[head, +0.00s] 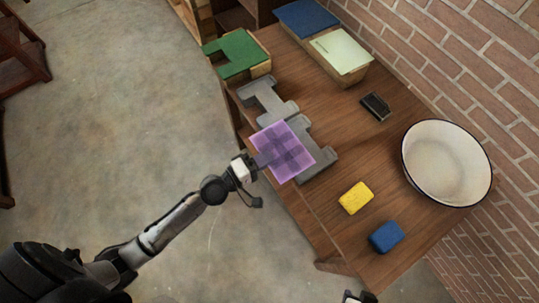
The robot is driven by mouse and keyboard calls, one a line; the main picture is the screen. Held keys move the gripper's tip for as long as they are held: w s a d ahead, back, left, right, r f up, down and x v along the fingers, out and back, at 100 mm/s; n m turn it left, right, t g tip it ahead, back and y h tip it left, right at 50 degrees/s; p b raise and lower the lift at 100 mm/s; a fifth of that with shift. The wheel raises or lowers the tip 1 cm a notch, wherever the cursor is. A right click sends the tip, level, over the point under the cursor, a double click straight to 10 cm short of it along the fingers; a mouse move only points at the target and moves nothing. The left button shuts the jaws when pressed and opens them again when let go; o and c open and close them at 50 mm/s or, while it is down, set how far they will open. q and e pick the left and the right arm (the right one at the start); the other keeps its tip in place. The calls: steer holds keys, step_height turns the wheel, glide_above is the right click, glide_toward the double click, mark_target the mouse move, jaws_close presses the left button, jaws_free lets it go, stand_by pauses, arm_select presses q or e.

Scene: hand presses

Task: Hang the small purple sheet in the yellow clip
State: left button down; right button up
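The small purple sheet (295,165), see-through with a darker checked pattern, is over the near end of a grey press at the table's left edge. My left gripper (262,160) is at the sheet's left edge. Its fingers overlap that edge and look shut on it. I cannot tell whether the sheet touches the press below. No yellow clip can be made out. My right gripper (357,297) shows only as a small part at the bottom edge, so its fingers cannot be judged.
The grey press (319,164) and a green-topped one (238,50) line the table's left edge. A yellow block (356,198), a blue block (387,237), a dark stamp-like block (375,106), a white basin (447,162) and a pale green pad (343,50) share the wooden table (330,235).

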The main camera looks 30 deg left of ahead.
arm_select(q)
steer(key=b+v, duration=0.5)
steer(key=v, duration=0.8)
steer(key=shift+s+a+b, duration=0.2)
steer(key=shift+s+b, duration=0.15)
steer(key=shift+b, duration=0.05)
stand_by(0.4)
